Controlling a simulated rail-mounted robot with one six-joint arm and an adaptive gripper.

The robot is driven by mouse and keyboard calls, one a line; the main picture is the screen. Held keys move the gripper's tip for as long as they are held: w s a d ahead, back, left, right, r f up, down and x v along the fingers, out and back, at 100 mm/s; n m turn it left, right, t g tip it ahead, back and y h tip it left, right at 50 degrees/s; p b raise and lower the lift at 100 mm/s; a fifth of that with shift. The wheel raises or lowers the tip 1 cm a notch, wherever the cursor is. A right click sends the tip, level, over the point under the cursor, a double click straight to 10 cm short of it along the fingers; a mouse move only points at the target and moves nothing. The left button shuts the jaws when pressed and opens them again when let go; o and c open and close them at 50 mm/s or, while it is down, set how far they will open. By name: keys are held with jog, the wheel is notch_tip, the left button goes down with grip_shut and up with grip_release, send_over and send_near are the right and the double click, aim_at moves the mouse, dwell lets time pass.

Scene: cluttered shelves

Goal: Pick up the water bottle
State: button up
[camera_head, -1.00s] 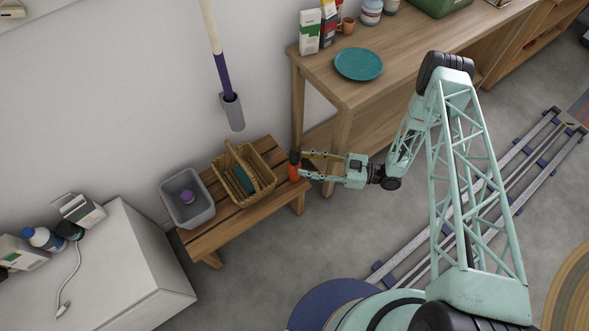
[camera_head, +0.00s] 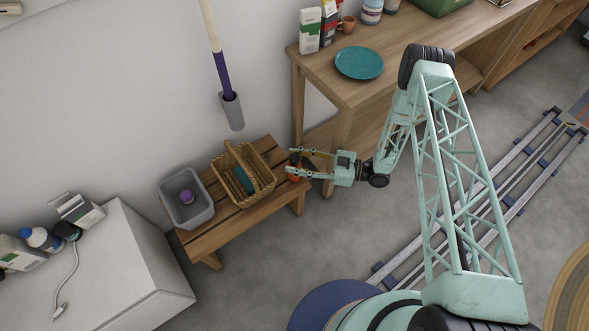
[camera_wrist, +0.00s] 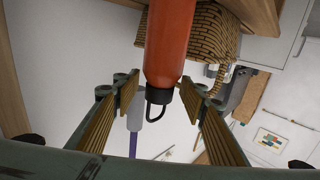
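An orange water bottle (camera_head: 294,177) with a black cap stands at the right end of the wooden bench. My gripper (camera_head: 290,160) reaches in from the right, with its two fingers open on either side of the bottle. In the wrist view the bottle (camera_wrist: 169,45) appears cap-down and shows a looped black cap. There the gripper's fingers (camera_wrist: 160,95) are spread left and right of the cap end, with visible gaps. Its far end is cut off by the top edge of the wrist view.
A wicker basket (camera_head: 264,158) sits close left of the bottle on the bench (camera_head: 231,222). A grey bin (camera_head: 188,217) stands further left. A wooden table (camera_head: 402,59) with a teal plate (camera_head: 359,63) rises behind right.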

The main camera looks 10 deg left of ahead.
aim_at(295, 158)
jog(key=shift+c, duration=0.4)
grip_shut()
jog(key=shift+r, duration=0.1)
jog(key=shift+r+p, duration=0.65)
jog(key=shift+r, duration=1.1)
jog(key=d+r+p, duration=0.1)
jog(key=d+p, duration=0.1)
jog(key=d, duration=1.4)
jog(key=shift+s+r, duration=0.15)
jog(key=shift+s, duration=0.25)
